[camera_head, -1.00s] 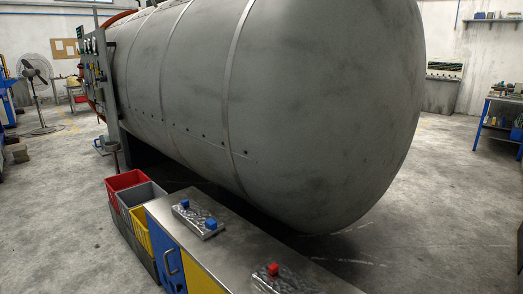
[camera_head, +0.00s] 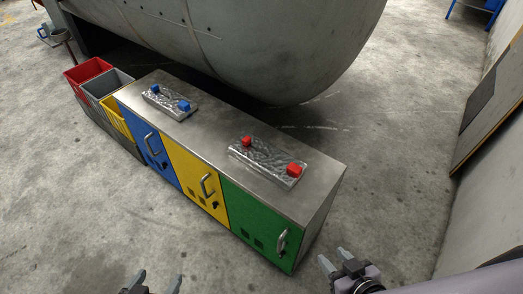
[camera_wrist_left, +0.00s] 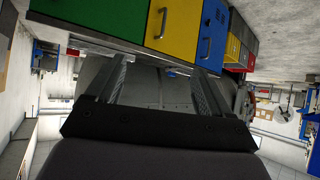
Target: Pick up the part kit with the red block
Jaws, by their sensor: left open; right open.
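The part kit with the red blocks (camera_head: 268,161) is a silvery, foil-like slab lying on the right part of the metal cabinet top (camera_head: 215,140). One red block (camera_head: 294,169) sits at its right end and a smaller-looking one (camera_head: 247,141) at its left end. My left gripper (camera_head: 152,284) is open and empty at the bottom edge of the head view, in front of the cabinet. Its two fingers also show in the left wrist view (camera_wrist_left: 162,85), with nothing between them. My right gripper (camera_head: 335,262) is open and empty, near the cabinet's front right corner.
A similar slab with blue blocks (camera_head: 170,102) lies on the left part of the cabinet top. The cabinet has blue, yellow and green doors (camera_head: 262,226) with handles. Red, grey and yellow bins (camera_head: 88,69) stand left. A large grey tank (camera_head: 270,45) is behind. Floor in front is clear.

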